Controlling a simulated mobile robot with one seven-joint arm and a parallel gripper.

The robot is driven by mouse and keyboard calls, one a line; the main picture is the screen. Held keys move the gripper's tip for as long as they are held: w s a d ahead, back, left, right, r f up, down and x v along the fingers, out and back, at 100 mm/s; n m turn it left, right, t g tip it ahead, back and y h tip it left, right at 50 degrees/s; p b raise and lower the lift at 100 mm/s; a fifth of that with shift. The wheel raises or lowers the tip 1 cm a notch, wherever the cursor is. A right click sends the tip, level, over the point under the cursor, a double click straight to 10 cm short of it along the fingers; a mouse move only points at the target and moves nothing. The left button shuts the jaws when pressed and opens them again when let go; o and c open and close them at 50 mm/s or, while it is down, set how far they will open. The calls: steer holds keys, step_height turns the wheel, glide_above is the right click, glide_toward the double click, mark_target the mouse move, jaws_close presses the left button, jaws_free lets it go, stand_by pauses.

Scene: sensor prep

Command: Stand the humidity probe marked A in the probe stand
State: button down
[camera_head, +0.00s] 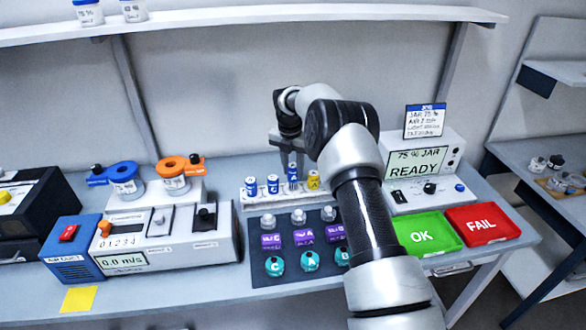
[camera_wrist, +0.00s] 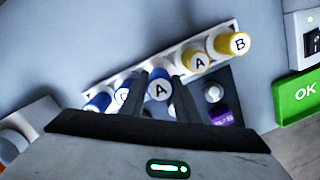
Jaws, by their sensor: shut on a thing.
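My gripper (camera_head: 291,143) is shut on a blue probe marked A (camera_head: 292,172). In the wrist view the round white top of this blue probe (camera_wrist: 160,88) shows between the fingers (camera_wrist: 160,80). The probe is upright over the white probe stand (camera_head: 250,203) and sits higher than the blue probes (camera_head: 272,184) to its left. I cannot tell whether its lower end is inside a hole. A yellow probe marked A (camera_wrist: 200,62) and a yellow probe marked B (camera_wrist: 232,42) stand in the same rack. My arm hides the rack's right end in the head view.
A dark mat (camera_head: 288,245) in front of the stand holds grey, purple and teal pieces. An instrument reading READY (camera_head: 414,163), a green OK tray (camera_head: 427,232) and a red FAIL tray (camera_head: 482,224) are right. An air-flow device (camera_head: 165,245) stands left.

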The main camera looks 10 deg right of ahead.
mark_target(293, 177)
steer(key=shift+f+b, duration=1)
steer(key=shift+f, duration=1)
stand_by(2.9)
steer(key=c, duration=1)
jaws_free()
steer(key=shift+r+p, duration=2.35)
steer(key=shift+r, duration=1.7)
